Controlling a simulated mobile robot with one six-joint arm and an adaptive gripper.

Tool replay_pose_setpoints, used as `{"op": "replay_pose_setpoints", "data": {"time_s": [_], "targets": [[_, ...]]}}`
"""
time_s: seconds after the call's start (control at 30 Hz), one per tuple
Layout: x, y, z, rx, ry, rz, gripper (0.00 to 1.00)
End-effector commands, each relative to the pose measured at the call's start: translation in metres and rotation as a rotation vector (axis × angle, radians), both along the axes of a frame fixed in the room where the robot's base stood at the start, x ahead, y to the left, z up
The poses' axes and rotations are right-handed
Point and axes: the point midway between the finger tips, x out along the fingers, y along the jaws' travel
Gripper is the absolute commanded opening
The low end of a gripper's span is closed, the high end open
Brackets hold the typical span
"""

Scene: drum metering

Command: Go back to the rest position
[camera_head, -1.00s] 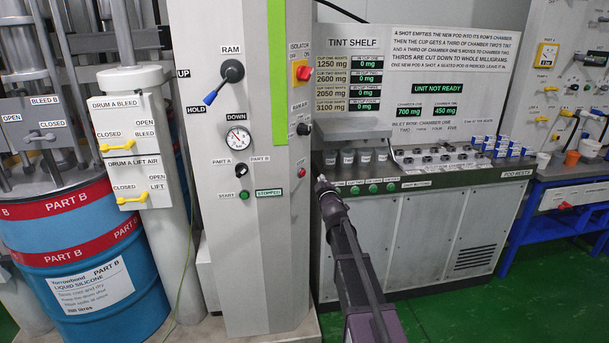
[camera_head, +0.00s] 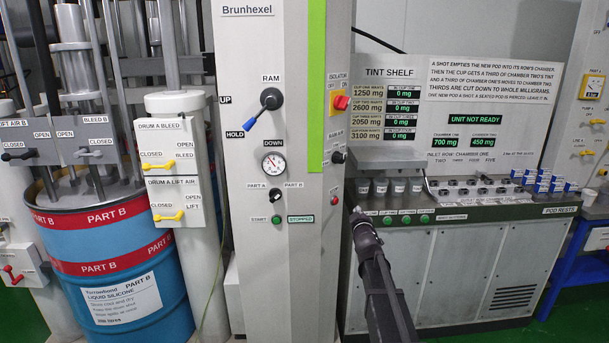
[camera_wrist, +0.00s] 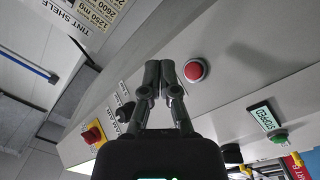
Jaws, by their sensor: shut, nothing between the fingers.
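My gripper (camera_head: 357,211) is at the end of my dark arm, in front of the left end of the tint shelf bench and just right of the tall grey column (camera_head: 270,180). In the wrist view my gripper (camera_wrist: 158,65) has its two fingers together with nothing between them. A red button (camera_wrist: 195,70) on the column lies just beyond the fingertips. I cannot tell the exact gap. The same red button (camera_head: 334,200) shows in the head view, left of my gripper.
The tint shelf bench (camera_head: 450,270) carries white cups (camera_head: 380,187) and blue-white pods (camera_head: 545,180). A blue Part B drum (camera_head: 110,265) stands at left. The column has a blue-handled ram lever (camera_head: 258,112) and a red isolator knob (camera_head: 341,103). Green floor is at lower right.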

Motion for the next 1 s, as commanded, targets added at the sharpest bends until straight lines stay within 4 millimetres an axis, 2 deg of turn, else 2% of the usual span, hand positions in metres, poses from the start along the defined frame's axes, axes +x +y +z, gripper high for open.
{"op": "replay_pose_setpoints", "data": {"time_s": [0.27, 0.47, 0.77, 1.0], "targets": [[-0.044, -0.014, -0.016, 0.147, 0.19, -0.155, 0.0], [-0.091, -0.018, -0.039, 0.28, 0.388, -0.28, 0.0], [-0.178, -0.006, -0.071, 0.461, 0.718, -0.431, 0.0], [-0.26, 0.019, -0.086, 0.578, 1.008, -0.518, 0.0]]}}
